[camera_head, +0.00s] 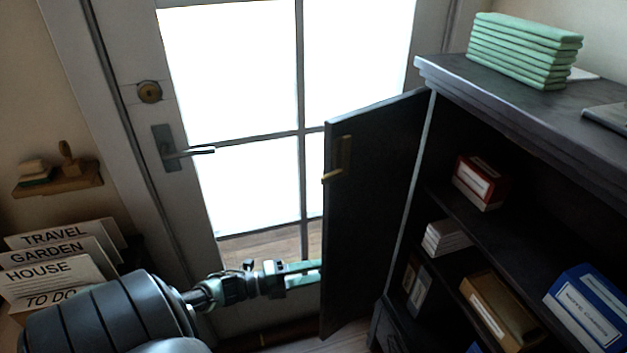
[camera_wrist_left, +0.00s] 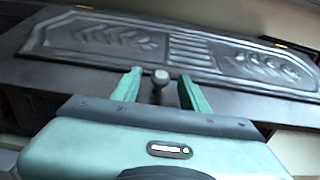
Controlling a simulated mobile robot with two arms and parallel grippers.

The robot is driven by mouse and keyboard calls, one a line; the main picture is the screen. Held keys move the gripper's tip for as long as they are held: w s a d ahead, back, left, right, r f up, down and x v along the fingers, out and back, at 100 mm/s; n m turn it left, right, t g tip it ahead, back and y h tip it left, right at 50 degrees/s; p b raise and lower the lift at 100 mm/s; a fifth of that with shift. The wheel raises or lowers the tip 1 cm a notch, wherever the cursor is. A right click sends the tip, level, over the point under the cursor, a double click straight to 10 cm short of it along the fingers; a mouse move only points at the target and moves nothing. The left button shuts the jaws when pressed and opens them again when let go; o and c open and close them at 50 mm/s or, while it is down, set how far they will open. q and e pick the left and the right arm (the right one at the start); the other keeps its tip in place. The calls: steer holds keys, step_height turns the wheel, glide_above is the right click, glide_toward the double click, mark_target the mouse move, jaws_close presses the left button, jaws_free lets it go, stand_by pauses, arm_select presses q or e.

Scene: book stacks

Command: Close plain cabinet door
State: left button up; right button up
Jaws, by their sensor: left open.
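The cabinet door (camera_head: 370,200) is dark and stands swung open at the left side of the dark cabinet (camera_head: 425,160). A brass fitting (camera_head: 343,153) is on its upper part. My left gripper (camera_head: 318,272) is at the door's lower left edge, on the side away from the shelves; its tips are partly hidden by the door. In the left wrist view its fingers (camera_wrist_left: 160,85) are open, with a small round knob (camera_wrist_left: 160,77) between them. Behind the knob is a dark panel (camera_wrist_left: 170,48) with carved leaf shapes. I cannot tell whether the fingers touch the knob.
Cabinet shelves hold a red box (camera_head: 481,180), a brown box (camera_head: 500,313) and a blue binder (camera_head: 590,308). Green books (camera_head: 525,50) are stacked on top. A glazed door with a lever handle (camera_head: 185,150) stands behind. Labelled cards (camera_head: 60,262) are at the left.

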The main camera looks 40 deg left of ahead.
arm_select(q)
jaws_close()
stand_by(1.4)
